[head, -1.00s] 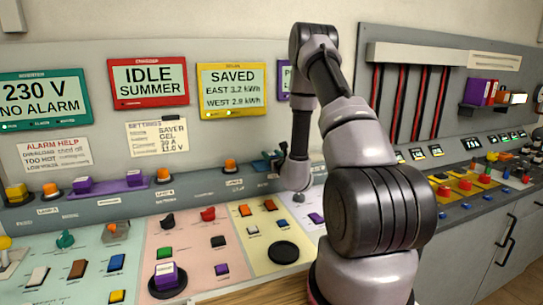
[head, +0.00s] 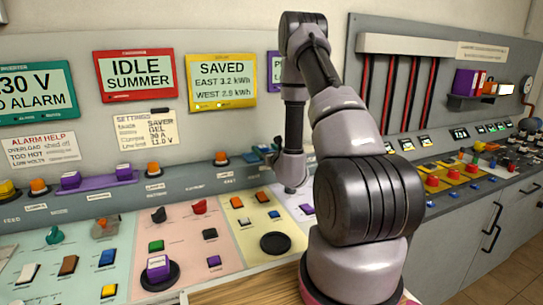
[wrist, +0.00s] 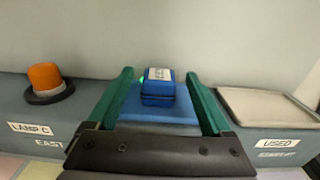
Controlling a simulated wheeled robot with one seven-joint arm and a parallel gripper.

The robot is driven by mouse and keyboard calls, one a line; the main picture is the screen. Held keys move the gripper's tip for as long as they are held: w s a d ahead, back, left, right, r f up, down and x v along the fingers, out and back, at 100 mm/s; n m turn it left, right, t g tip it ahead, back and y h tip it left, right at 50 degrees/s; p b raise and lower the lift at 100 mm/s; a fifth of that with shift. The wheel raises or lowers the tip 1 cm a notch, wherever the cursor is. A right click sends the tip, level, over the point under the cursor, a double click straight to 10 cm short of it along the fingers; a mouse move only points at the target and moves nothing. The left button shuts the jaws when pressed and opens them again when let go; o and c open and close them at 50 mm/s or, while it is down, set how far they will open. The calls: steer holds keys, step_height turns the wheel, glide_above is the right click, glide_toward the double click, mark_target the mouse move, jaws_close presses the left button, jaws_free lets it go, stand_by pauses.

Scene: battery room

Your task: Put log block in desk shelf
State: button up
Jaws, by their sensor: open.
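A blue block with a pale label on top (wrist: 158,88), which looks like the log block, sits on a blue pad (wrist: 150,117) in the wrist view. My gripper (wrist: 160,73) is open, with one green finger on each side of the block and visible gaps between. In the head view my arm hides most of the gripper and the block. A small wall shelf (head: 468,102), likely the desk shelf, hangs at the right and holds purple, red and orange items.
An orange lamp (wrist: 46,80) stands left of the gripper. A shallow tray labelled USED (wrist: 262,104) lies to the right. The sloped console (head: 190,225) carries many buttons and knobs. Black-and-red vertical bars (head: 390,95) are on the wall panel left of the shelf.

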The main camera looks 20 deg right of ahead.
steer(key=s, duration=0.9)
steer(key=s+a+r+n+g+y, duration=0.2)
steer(key=a+r+n+g+y, duration=0.2)
steer(key=a+r+n+y, duration=0.9)
steer(key=s+a+r+n+g+y, duration=0.3)
steer(key=s+a+r+n+g, duration=0.4)
steer(key=s+a+r+g, duration=0.35)
steer(key=s+d+f+n+g+h, duration=0.1)
steer(key=s+n+h, duration=0.3)
steer(key=s, duration=0.2)
steer(key=s+d+f+n+g+h, duration=0.1)
steer(key=s+n+g+h, duration=0.1)
steer(key=s+n+h, duration=0.3)
steer(key=s+d+r+n+t+h, duration=0.1)
steer(key=d+r+t+h, duration=0.4)
steer(key=d, duration=0.5)
steer(key=shift+s+r+n+t, duration=0.4)
steer(key=shift+r+n+t, duration=0.4)
steer(key=shift+n+t, duration=0.1)
